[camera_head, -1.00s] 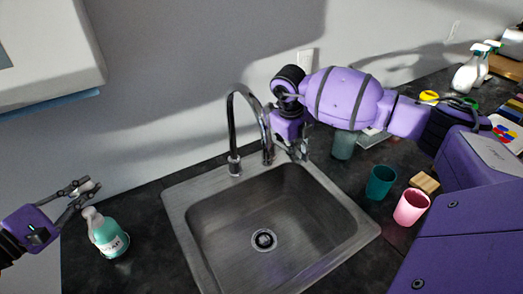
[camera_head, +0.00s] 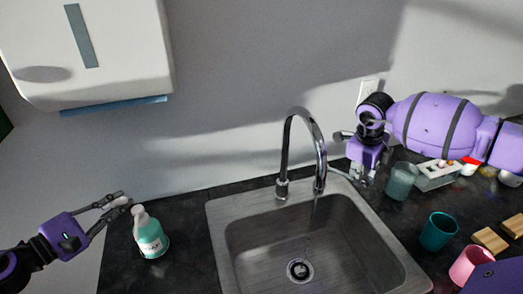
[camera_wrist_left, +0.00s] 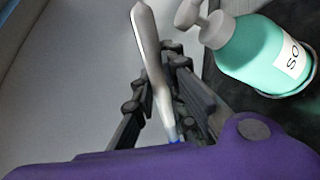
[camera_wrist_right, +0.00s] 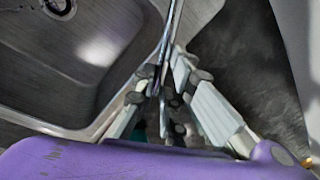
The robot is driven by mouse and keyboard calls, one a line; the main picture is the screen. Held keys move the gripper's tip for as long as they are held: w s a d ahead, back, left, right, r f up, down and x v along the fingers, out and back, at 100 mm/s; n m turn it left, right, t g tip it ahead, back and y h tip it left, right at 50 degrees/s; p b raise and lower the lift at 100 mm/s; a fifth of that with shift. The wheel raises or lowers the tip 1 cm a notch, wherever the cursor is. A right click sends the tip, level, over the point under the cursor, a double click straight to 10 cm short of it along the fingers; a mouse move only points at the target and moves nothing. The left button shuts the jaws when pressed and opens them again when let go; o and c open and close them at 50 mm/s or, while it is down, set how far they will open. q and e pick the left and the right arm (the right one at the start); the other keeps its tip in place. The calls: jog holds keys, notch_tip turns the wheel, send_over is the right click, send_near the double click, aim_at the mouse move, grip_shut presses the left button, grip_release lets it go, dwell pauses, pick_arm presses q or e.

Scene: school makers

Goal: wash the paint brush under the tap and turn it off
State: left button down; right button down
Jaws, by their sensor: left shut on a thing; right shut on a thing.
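My left gripper (camera_head: 120,206) is at the left, near the soap bottle and away from the sink. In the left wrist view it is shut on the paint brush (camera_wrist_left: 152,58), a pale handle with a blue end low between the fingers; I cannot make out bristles. The chrome tap (camera_head: 287,150) arches over the sink (camera_head: 214,222), and a thin stream of water (camera_head: 312,222) falls from its spout. My right gripper (camera_head: 362,176) is right of the spout, shut on the tap's metal lever (camera_wrist_right: 171,35), whose held end is partly hidden by the fingers.
A green soap bottle (camera_head: 151,238) stands left of the sink. Right of it are a grey-green jar (camera_head: 401,182), a teal cup (camera_head: 438,232), a pink cup (camera_head: 470,264) and wooden blocks (camera_head: 490,240). A white dispenser (camera_head: 120,50) hangs on the wall.

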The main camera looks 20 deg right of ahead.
jog(key=shift+f, duration=0.1)
jog(key=c, duration=1.8)
grip_release()
notch_tip(320, 180, up, 12)
jog(key=s+a, duration=0.1)
jog(key=a, duration=0.1)
jog(key=shift+s+a+f, duration=0.1)
jog(key=shift+f, duration=0.05)
